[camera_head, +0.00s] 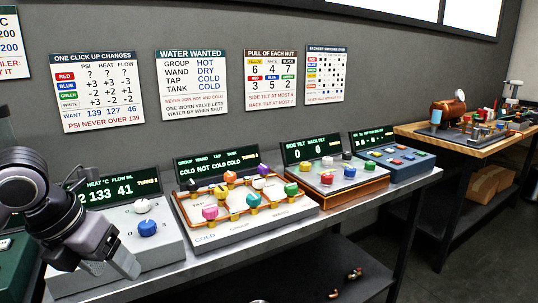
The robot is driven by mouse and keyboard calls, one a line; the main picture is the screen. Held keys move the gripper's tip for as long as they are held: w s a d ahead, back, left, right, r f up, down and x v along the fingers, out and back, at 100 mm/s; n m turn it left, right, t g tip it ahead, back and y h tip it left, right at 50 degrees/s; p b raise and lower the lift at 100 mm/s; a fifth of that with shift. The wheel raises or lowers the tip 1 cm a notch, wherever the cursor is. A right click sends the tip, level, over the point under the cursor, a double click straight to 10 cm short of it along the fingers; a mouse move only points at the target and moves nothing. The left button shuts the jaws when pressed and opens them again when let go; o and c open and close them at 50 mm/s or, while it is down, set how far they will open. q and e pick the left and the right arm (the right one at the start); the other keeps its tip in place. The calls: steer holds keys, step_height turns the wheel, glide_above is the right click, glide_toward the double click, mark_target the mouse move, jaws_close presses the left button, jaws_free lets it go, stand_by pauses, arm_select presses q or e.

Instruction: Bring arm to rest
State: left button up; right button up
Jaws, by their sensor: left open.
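My left arm comes in from the left edge, with its black and grey wrist bent downward. My left gripper (124,263) is open and hangs over the front left part of the first grey console (165,246). I see nothing between its fingers. Whether it touches the console cannot be told. A blue knob (147,228) and a white knob (141,205) stand on that console, right of the gripper. The console's display (115,187) is partly hidden behind my arm. My right gripper is not in view.
Right of it stand a console with copper pipes and coloured knobs (245,207), an orange-trimmed console (335,178) and a blue console (396,160), all on one metal bench (330,222). Charts such as the water chart (191,80) hang behind. A wooden table (490,146) stands at right.

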arm_select(q)
steer(key=s+d+n+h, duration=0.2)
steer(key=d+n+h, duration=0.1)
steer(key=d+h, duration=0.65)
steer(key=s+d+n+h, duration=0.2)
steer(key=s+d+h, duration=0.1)
steer(key=d+h, duration=0.65)
steer(key=w+a+f+n+t+y+p, duration=0.1)
steer(key=w+a+f+n+t+y, duration=0.1)
steer(key=a+f+n+t+y, duration=0.75)
steer(key=w+f+n+t+y, duration=0.2)
steer(key=f+n+t+y, duration=0.3)
steer(key=n, duration=0.9)
steer(key=s+a+f+n+g+y, duration=0.1)
steer(key=s+f+n+g+y, duration=0.1)
steer(key=s+f, duration=0.4)
steer(key=s+a+f+n+g+y, duration=0.2)
steer(key=s+f+n+g, duration=0.2)
steer(key=f, duration=0.9)
steer(key=s+g, duration=0.2)
steer(key=s, duration=0.1)
steer(key=shift+a+n+p, duration=0.3)
steer(key=shift+n, duration=0.05)
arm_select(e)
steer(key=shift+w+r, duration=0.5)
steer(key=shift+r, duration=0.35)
